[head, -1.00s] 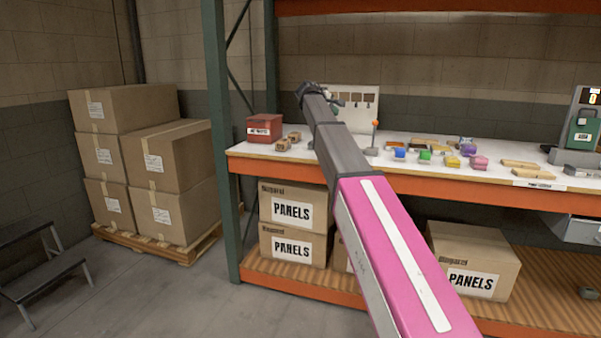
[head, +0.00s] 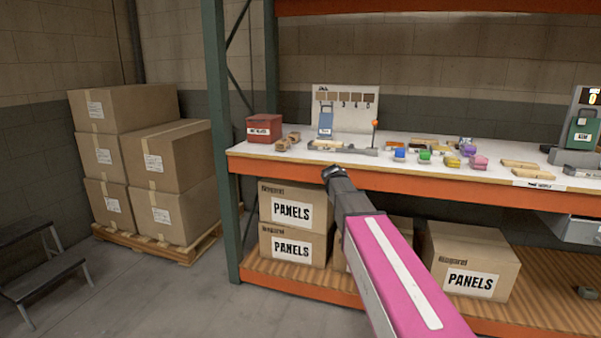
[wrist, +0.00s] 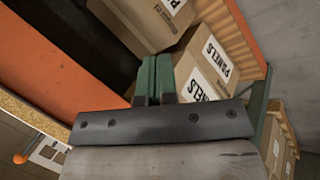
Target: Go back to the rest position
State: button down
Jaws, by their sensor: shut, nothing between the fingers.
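My gripper (wrist: 156,63) shows in the wrist view as two green fingers side by side, shut and empty. In the head view my pink and grey arm reaches forward, and its dark end lies in front of the shelf's orange front beam (head: 430,187). The fingers cannot be made out in the head view. In the wrist view the fingers point toward the PANELS boxes (wrist: 208,70) on the lower shelf, apart from them as far as I can tell.
The white worktop (head: 300,153) holds a red box (head: 264,128), a sample board (head: 352,108), several coloured containers (head: 453,162) and a scale (head: 580,130). Stacked cartons (head: 150,170) stand on a pallet at left, with a step stool (head: 45,270). The floor between is clear.

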jog(key=s+f+m+g+y, duration=0.2)
jog(key=s+f+m, duration=0.1)
jog(key=s+f, duration=0.7)
jog(key=s+f+m+g+y, duration=0.2)
jog(key=s+f, duration=0.8)
jog(key=s, duration=0.7)
jog(key=shift+s+d+f+m+y, duration=0.25)
jog(key=shift+s+m+y, duration=0.15)
jog(key=shift+m, duration=0.5)
